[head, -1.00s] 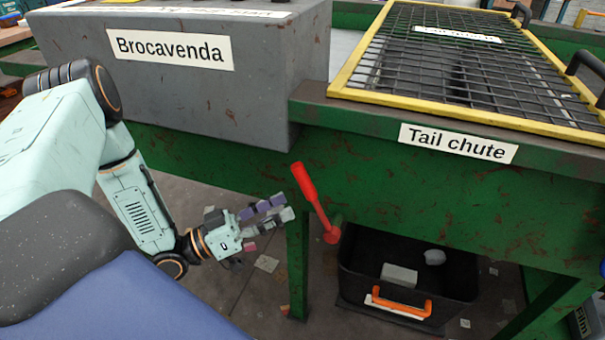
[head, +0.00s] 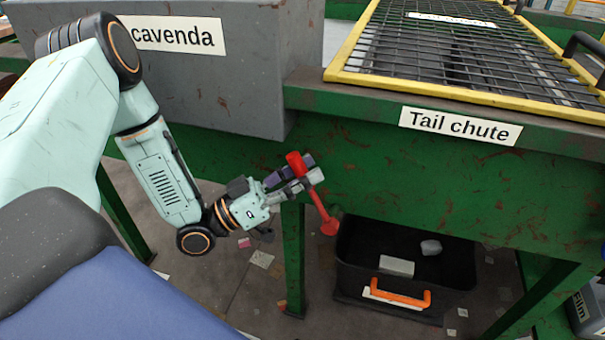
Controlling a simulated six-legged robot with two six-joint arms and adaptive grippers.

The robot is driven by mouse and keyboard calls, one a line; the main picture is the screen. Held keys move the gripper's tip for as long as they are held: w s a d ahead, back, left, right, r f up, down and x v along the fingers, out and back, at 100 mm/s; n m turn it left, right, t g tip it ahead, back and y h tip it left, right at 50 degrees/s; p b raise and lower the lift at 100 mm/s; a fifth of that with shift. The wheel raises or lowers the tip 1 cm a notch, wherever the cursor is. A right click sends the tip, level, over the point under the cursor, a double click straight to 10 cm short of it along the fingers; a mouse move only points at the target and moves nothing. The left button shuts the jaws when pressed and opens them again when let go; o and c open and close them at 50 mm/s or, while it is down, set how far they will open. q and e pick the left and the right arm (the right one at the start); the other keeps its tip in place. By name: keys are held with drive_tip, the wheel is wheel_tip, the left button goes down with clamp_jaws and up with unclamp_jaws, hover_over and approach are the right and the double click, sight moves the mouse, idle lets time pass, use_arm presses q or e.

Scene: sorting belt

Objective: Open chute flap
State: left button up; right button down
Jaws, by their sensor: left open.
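A red lever (head: 322,212) is mounted on the green side of the belt frame, left of and below the "Tail chute" label (head: 460,125). It tilts up to the left from its pivot. My left gripper (head: 312,170) is at the lever's upper end, with its open fingers on either side of the red handle or very near it. I cannot tell whether they touch it. The chute flap itself cannot be made out. My right gripper is not in view.
A black bin (head: 454,275) with an orange handle stands on the floor below the chute and holds grey pieces. A yellow-edged mesh guard (head: 450,60) covers the top. A grey housing (head: 230,90) and a green leg (head: 293,260) are near my left arm.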

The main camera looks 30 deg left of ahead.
use_arm(q)
drive_tip(key=shift+w+a, duration=0.1)
clamp_jaws()
idle(0.4)
idle(0.3)
